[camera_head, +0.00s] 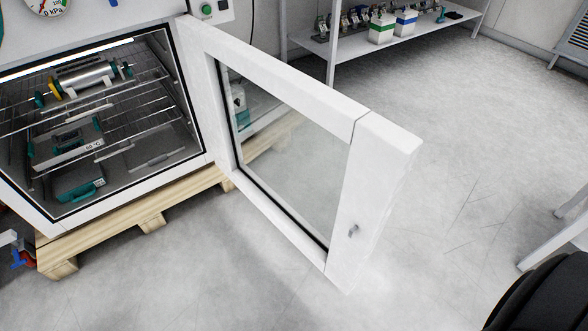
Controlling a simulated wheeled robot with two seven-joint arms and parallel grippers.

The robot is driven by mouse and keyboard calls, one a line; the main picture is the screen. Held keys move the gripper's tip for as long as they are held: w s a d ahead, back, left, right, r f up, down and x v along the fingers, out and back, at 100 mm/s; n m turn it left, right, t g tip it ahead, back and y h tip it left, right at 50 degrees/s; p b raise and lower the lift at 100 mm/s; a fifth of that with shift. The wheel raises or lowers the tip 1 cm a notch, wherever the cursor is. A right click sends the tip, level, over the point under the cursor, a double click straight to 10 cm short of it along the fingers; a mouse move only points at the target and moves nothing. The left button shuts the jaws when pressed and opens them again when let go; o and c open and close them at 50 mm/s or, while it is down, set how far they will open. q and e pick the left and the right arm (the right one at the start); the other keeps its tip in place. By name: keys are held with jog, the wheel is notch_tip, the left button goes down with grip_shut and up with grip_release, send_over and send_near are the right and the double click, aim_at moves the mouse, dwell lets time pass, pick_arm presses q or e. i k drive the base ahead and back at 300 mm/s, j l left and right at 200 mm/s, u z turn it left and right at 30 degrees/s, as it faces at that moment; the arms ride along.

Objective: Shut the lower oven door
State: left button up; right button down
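The lower oven door (388,165) stands wide open. It is a white frame around a clear glass pane (290,150), hinged at the right side of the oven opening and reaching out to the right into the room. A small metal latch or pin (353,230) sits low on its free-end panel. The oven (110,212) is white with a dark-edged opening on the left. Inside are wire racks (140,122), a metal cylinder with teal and yellow ends (85,80), and teal and grey items (80,185). Neither of my grippers shows.
The oven stands on a wooden pallet (150,212). Shelving (375,50) at the back holds white containers with green and blue bands. A pale table leg (555,240) stands at the right edge. A dark rounded shape fills the lower right corner. The grey floor (460,150) beyond the door is clear.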

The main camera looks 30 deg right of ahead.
aim_at(383, 154)
jog(key=k+l+u, duration=0.15)
jog(key=l, duration=0.25)
jog(key=k+l+u, duration=0.15)
jog(key=l, duration=0.3)
jog(key=k+l+u, duration=0.15)
jog(key=l, duration=0.25)
jog(key=k+l+u, duration=0.2)
jog(key=l, duration=0.15)
jog(key=k+l+u, duration=0.15)
jog(key=l, duration=0.2)
jog(key=l+u, duration=0.45)
jog(key=l, duration=1.8)
jog(key=k+l+u, duration=0.1)
jog(key=u, duration=0.2)
jog(key=l, duration=0.1)
